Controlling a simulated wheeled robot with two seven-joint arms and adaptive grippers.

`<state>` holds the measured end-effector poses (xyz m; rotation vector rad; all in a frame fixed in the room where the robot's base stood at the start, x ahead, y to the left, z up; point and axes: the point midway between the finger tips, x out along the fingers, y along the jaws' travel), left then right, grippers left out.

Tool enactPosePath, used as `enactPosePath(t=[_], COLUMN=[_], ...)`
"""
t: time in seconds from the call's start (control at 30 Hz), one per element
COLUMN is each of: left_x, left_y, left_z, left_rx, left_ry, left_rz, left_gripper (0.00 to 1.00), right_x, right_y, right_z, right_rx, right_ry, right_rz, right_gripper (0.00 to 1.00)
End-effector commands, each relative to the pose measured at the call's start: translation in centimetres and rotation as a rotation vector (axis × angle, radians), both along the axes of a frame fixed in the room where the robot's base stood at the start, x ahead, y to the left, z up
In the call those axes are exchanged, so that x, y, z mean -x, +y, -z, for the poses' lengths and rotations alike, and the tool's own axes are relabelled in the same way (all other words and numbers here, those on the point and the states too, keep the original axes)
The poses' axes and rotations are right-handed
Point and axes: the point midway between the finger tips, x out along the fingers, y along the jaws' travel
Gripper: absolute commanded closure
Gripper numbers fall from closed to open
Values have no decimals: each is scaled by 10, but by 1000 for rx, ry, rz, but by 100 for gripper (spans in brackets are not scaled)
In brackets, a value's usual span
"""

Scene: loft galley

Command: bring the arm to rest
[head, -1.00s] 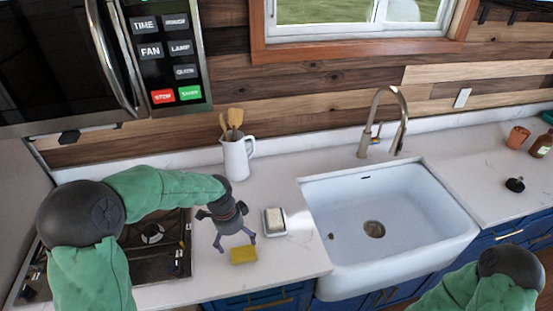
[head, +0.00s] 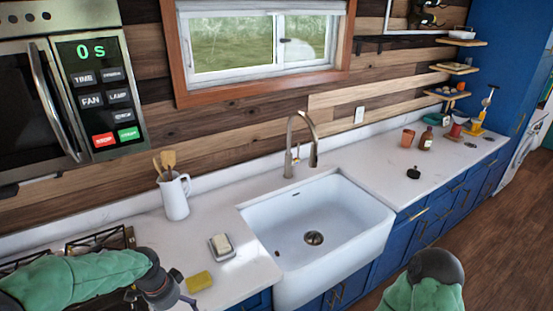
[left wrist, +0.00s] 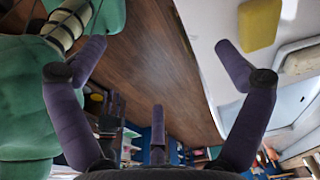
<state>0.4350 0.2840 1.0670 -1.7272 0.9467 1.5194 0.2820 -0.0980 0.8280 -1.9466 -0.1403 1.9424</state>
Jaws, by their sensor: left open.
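My left arm comes in at the lower left of the head view, bent low in front of the counter by the stove. My left gripper (left wrist: 158,75) is open and empty, its purple fingers spread over the wood floor in the left wrist view. In the head view it is partly cut off at the bottom edge. A yellow sponge (head: 199,281) lies on the counter, apart from the fingers; it also shows in the left wrist view (left wrist: 258,22). My right arm shows only at the lower right, and its gripper is out of view.
A soap dish (head: 221,248) sits behind the sponge. A white pitcher (head: 174,197) with wooden utensils stands at the wall. The sink (head: 345,222) is to the right, with a black stopper (head: 413,173) beyond. The stove (head: 100,240) is at the left. Floor (head: 500,240) is clear.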

Motion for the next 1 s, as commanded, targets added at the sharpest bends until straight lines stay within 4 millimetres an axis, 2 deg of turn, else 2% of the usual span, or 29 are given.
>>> enactPosePath(t=[0.03, 0.37, 0.57, 0.77, 1.0], left_x=[1, 4, 13, 36, 85], left_y=[-5, -34, -62, -104, -153], left_z=[10, 60, 107, 180, 267], left_rx=[9, 75, 133, 211, 276], left_ry=[8, 26, 53, 113, 209], left_rz=[-9, -123, -240, -452, -784], left_gripper=[1, 1, 1, 1, 1], right_x=[-1, -1, -1, -1, -1], right_y=[0, 0, 0, 0, 0], right_z=[3, 15, 27, 47, 74], right_rx=[0, 0, 0, 0, 0], right_ry=[-1, -2, -1, -2, -2], right_rz=[0, 1, 0, 1, 1], right_gripper=[55, 55, 55, 55, 55])
